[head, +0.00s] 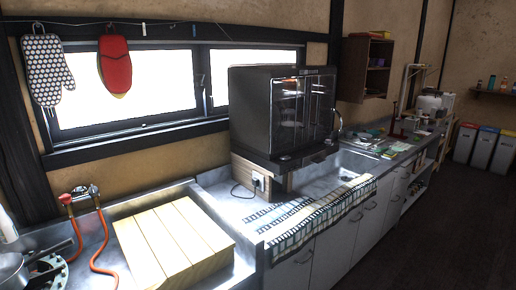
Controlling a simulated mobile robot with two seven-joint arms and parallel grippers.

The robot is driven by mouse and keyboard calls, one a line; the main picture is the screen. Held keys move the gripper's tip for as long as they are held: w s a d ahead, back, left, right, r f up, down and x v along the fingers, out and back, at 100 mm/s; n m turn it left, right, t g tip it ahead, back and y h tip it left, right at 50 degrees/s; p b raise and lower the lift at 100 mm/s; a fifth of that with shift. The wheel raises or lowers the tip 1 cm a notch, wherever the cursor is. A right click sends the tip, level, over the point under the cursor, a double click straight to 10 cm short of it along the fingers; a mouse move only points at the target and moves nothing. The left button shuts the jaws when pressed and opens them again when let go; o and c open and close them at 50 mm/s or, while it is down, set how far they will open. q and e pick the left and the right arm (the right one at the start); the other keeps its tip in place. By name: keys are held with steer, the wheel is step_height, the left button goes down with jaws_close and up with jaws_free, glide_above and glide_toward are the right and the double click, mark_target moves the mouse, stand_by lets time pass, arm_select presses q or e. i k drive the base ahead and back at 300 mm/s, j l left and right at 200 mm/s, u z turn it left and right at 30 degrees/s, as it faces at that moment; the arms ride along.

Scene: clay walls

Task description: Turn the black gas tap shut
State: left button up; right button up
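A gas tap (80,193) stands at the left against the wall behind the metal counter. It has a dark body with red ends. An orange-red hose (103,240) hangs from it and curves down onto the counter. The tap is small in the view, so I cannot tell how its handle is turned. Neither of my grippers is in view.
A pan (12,270) sits on a stove at the lower left corner. A wooden board (172,243) lies right of the hose. A black oven-like cabinet (283,112) stands further right, beside the sink. Oven mitts (46,70) hang above. Dark floor on the right is clear.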

mark_target(92, 191)
steer(key=u, duration=1.3)
